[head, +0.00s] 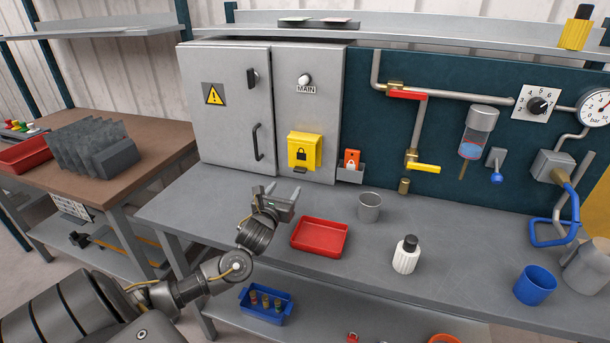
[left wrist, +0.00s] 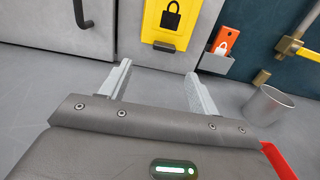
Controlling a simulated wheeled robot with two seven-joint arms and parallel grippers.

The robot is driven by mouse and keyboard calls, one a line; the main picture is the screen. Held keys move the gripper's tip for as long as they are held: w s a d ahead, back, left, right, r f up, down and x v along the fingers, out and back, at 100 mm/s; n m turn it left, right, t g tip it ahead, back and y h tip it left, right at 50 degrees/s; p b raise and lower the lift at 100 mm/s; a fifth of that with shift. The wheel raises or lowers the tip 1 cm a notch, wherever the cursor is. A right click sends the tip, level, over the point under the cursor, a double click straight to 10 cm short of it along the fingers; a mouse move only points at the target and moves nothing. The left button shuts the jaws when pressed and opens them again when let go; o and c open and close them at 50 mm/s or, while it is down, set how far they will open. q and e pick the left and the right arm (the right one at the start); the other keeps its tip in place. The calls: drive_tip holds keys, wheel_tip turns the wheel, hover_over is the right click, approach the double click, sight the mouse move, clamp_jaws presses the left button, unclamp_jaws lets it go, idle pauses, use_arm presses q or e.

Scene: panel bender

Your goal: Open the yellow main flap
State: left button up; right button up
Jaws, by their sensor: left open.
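The yellow main flap (head: 304,151) carries a black padlock symbol and sits low on the narrow grey cabinet door, below the MAIN label (head: 306,90). It appears closed, with a small dark tab at its lower edge. In the left wrist view the flap (left wrist: 166,22) is straight ahead, beyond the fingertips. My left gripper (head: 283,190) is open and empty, below and in front of the flap, apart from it. Its two fingers (left wrist: 159,78) show spread in the left wrist view. My right gripper is not in view.
An orange padlock card (head: 351,159) sits in a grey holder right of the flap. A red tray (head: 320,237), a grey cup (head: 369,207) and a white bottle (head: 405,255) stand on the bench. A black door handle (head: 257,142) projects left of the flap.

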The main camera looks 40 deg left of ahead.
sight(299, 171)
use_arm(q)
drive_tip(key=shift+w+r+p, duration=0.2)
drive_tip(key=shift+w, duration=0.25)
drive_tip(key=shift+w+r+p, duration=0.15)
drive_tip(key=shift+w+r, duration=0.05)
drive_tip(key=shift+w, duration=0.25)
drive_tip(key=x, duration=0.3)
drive_tip(key=p+x, duration=0.1)
drive_tip(key=x, duration=0.3)
drive_tip(key=shift+w+f, duration=0.2)
drive_tip(key=shift+f, duration=0.05)
drive_tip(key=shift+w+a, duration=0.15)
drive_tip(key=shift+w, duration=0.45)
drive_tip(key=shift+w+f, duration=0.1)
drive_tip(key=shift+w, duration=0.05)
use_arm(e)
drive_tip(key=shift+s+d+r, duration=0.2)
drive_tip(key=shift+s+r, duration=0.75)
use_arm(q)
drive_tip(key=shift+c, duration=1.3)
clamp_jaws()
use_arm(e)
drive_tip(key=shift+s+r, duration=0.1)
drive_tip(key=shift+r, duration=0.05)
